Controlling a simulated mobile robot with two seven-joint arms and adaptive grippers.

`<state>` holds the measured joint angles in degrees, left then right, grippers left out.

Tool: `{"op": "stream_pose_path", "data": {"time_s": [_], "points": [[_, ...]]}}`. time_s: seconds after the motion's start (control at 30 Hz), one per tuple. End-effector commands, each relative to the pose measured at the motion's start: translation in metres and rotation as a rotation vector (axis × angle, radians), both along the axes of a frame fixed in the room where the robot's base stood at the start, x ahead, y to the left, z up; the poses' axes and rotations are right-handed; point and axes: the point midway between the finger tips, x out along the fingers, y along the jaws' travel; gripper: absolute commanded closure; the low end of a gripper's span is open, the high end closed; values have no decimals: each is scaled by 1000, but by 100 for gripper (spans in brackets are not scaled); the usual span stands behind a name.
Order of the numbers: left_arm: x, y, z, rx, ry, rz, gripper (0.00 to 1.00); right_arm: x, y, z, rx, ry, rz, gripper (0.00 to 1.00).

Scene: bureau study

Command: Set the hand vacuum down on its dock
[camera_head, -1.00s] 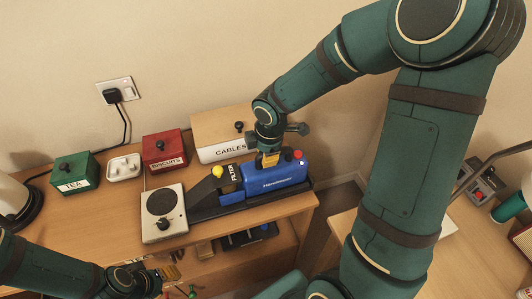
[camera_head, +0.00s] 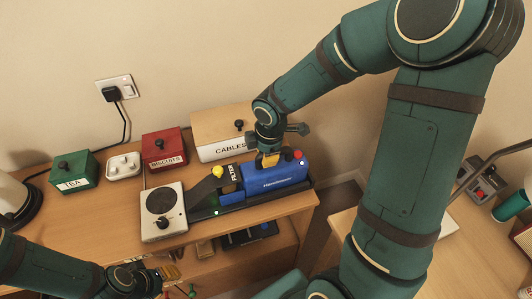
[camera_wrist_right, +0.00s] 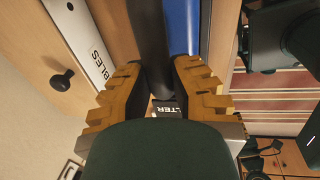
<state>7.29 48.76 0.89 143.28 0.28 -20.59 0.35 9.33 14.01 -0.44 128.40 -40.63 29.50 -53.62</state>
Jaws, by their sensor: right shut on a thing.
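The blue hand vacuum (camera_head: 272,182), with a dark nozzle, a red button and a yellow knob, sits level along its long black dock (camera_head: 243,207) at the right of the desk. No gap shows between them. A small greenish light (camera_head: 216,212) glows on the dock. My right gripper (camera_head: 268,160) is shut on the vacuum's handle from above. In the right wrist view its yellow fingers (camera_wrist_right: 172,85) flank the dark handle, with the blue body to the right. My left gripper (camera_head: 172,273) is low at the desk's front, away from the vacuum; its opening is unclear.
A white hotplate-like box (camera_head: 163,212) with a dark disc and knob stands left of the dock. Behind are the CABLES box (camera_head: 222,132), red BISCUITS box (camera_head: 165,150), white tray (camera_head: 123,166) and green TEA box (camera_head: 74,171). The desk's right edge is close to the dock.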

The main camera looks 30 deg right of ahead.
Motion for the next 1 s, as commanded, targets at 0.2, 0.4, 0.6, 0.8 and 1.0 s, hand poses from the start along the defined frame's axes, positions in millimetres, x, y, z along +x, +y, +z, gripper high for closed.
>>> {"op": "stream_pose_path", "data": {"time_s": [0.2, 0.4, 0.6, 0.8, 1.0], "points": [[0, 0, 0, 0, 0, 0, 53, 1, 0, 1, 0, -4, 0, 100], [0, 0, 0, 0, 0, 0, 53, 1, 0, 1, 0, -4, 0, 53], [0, 0, 0, 0, 0, 0, 53, 1, 0, 0, 0, -2, 0, 53], [0, 0, 0, 0, 0, 0, 53, 0, 0, -1, 0, 2, 0, 23], [0, 0, 0, 0, 1, 0, 53, 0, 0, -1, 0, 0, 0, 23]]}}
